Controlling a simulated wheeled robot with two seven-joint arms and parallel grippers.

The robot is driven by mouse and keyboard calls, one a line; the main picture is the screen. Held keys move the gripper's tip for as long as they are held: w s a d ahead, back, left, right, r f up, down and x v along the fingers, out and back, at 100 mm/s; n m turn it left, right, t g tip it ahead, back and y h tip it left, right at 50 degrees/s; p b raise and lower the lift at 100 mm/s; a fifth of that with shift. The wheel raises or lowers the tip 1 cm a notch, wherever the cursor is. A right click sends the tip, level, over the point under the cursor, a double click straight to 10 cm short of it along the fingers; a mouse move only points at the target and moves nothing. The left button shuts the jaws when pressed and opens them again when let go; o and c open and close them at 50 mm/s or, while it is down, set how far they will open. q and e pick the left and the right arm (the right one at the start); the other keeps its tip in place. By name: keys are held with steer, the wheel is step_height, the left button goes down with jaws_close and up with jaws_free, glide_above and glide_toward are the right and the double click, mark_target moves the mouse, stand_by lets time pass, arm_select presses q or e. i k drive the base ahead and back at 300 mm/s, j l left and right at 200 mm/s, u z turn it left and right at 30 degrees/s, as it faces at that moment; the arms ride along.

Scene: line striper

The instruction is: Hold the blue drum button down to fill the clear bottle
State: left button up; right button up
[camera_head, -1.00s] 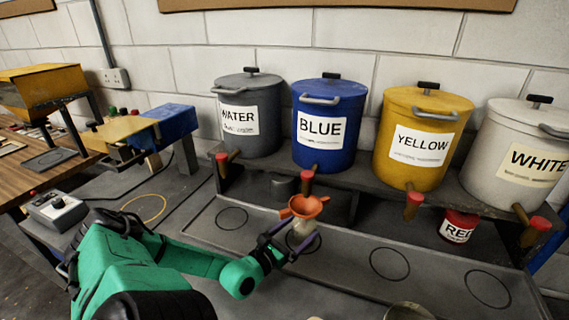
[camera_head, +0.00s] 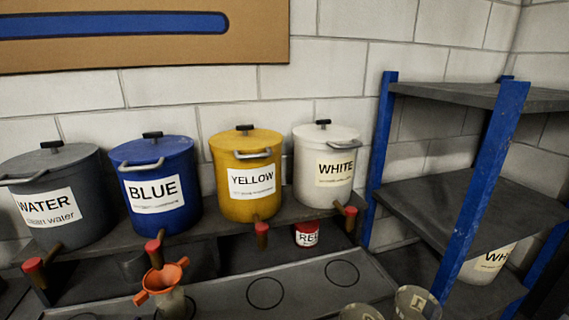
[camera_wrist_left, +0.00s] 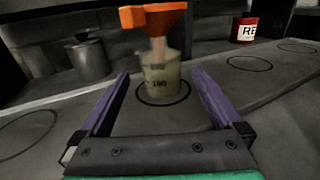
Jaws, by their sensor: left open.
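The blue drum (camera_head: 156,187) stands on the shelf, with a red button (camera_head: 152,246) on its tap. The clear bottle (camera_head: 171,304) stands below that tap, with an orange funnel (camera_head: 163,278) in its top. The left gripper is outside the head view. My right gripper shows in neither view.
Water (camera_head: 52,196), yellow (camera_head: 245,178) and white (camera_head: 326,168) drums flank the blue one. A small red tin (camera_head: 306,234) sits below the shelf. Empty ring marks (camera_head: 264,292) lie right of the bottle. A blue-framed rack (camera_head: 468,190) stands at the right.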

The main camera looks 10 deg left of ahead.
mark_target(154, 247)
steer(key=k+l, duration=0.1)
steer(key=k, duration=0.65)
steer(key=k+l, duration=0.15)
steer(key=k, duration=0.6)
